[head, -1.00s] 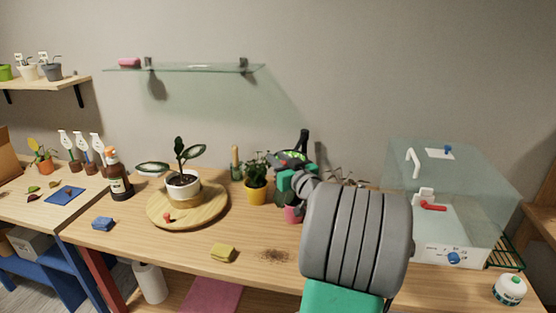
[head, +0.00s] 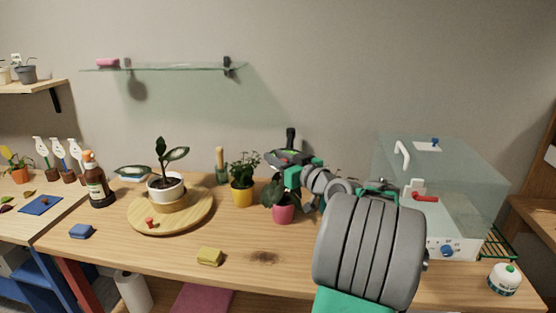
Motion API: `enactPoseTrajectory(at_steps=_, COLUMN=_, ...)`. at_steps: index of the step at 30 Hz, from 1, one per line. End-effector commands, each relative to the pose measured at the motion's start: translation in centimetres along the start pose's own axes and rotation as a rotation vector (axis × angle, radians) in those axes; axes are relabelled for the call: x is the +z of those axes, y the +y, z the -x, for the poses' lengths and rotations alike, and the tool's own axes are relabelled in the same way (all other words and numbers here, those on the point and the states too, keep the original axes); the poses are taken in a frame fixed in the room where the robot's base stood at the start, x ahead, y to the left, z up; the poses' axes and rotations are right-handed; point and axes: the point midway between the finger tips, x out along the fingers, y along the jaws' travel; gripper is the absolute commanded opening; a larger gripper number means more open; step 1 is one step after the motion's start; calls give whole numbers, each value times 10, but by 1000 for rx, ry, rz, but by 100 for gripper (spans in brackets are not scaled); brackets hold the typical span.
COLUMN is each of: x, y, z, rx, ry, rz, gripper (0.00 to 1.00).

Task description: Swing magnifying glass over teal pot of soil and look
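My gripper (head: 291,160) is a dark shape at the end of my grey and teal arm, above the back of the bench. It is small and seen from behind, so I cannot tell whether it is open or holds anything. A black upright piece rises from it; I cannot tell whether that is a finger or a handle. I cannot make out a magnifying glass for certain. No pot is clearly teal with bare soil. A small grey-green item with a wooden handle (head: 221,165) stands at the back, left of my gripper. My arm hides part of the bench.
A yellow pot (head: 243,195) and a pink pot (head: 283,213) with plants stand near my gripper. A white pot (head: 166,187) sits on a round wooden board (head: 140,216). A clear box (head: 450,190) stands at right. A yellow sponge (head: 210,257) lies by spilled soil (head: 263,257).

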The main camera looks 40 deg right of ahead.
Motion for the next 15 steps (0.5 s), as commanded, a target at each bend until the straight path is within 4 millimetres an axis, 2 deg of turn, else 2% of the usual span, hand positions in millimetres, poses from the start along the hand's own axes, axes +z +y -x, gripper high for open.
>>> enactPoseTrajectory(at_steps=1, x=0, y=0, z=0, rx=1, ry=0, rz=0, gripper=29)
enactPoseTrajectory(at_steps=6, x=0, y=1, z=1, rx=2, ry=0, rz=-1, gripper=41)
enactPoseTrajectory(at_steps=15, x=1, y=2, z=7, rx=5, ry=0, rz=-1, gripper=41)
